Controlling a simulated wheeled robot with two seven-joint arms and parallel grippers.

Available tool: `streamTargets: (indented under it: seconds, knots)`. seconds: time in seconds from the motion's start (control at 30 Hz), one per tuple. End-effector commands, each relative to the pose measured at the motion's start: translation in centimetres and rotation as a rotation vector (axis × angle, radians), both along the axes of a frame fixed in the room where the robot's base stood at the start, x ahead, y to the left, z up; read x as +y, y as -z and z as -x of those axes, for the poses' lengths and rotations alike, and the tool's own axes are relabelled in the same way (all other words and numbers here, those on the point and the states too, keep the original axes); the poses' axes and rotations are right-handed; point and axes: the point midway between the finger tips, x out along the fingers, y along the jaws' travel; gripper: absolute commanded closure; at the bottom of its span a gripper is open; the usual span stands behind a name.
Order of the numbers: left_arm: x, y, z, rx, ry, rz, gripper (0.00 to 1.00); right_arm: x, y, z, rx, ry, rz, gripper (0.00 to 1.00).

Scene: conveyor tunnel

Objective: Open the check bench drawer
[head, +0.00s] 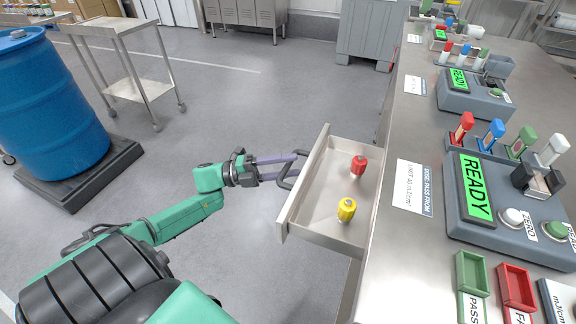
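The check bench drawer (287,220) stands pulled out from the left side of the steel bench (385,255). A red-topped item (358,166) and a yellow-topped item (346,209) are in it. Its dark bar handle (284,186) is on the drawer's left-facing front. My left gripper (290,167) is at the handle, its two fingers apart with a visible gap between them. The fingertips overlap the handle in the picture, and I cannot tell whether they touch it. My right gripper is not in view.
A grey device with a green READY screen (476,186) stands on the bench, with green (472,272) and red (516,286) trays in front. A blue drum (48,105) and a steel trolley (140,88) stand at left. The floor left of the drawer is clear.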

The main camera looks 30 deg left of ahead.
Motion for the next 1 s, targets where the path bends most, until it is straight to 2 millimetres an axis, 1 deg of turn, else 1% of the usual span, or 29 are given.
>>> streamTargets:
  seconds: [0.27, 0.37, 0.47, 0.7, 0.8, 0.9, 1.0]
  knots:
    - [0.0, 0.0, 0.0, -0.001, 0.0, 0.001, 0.5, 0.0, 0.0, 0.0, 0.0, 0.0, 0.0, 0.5]
    - [0.6, 0.2, 0.4, 0.0, -0.002, 0.0, 0.5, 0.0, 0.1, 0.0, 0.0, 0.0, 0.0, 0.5]
    - [2.1, 0.7, 1.4, 0.003, -0.003, 0.0, 0.5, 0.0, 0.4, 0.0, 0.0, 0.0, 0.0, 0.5]
    - [8.0, 2.1, 5.4, 0.003, -0.004, -0.002, 0.5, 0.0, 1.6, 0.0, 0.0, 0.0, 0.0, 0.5]
    - [10.0, 2.5, 6.8, 0.002, -0.003, -0.002, 0.5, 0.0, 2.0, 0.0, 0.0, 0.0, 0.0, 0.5]
    - [11.3, 2.7, 7.7, 0.002, -0.002, -0.001, 0.5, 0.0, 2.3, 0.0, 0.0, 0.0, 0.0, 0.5]
    - [11.8, 2.7, 8.1, 0.0, -0.001, 0.0, 0.5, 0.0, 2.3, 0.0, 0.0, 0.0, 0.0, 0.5]
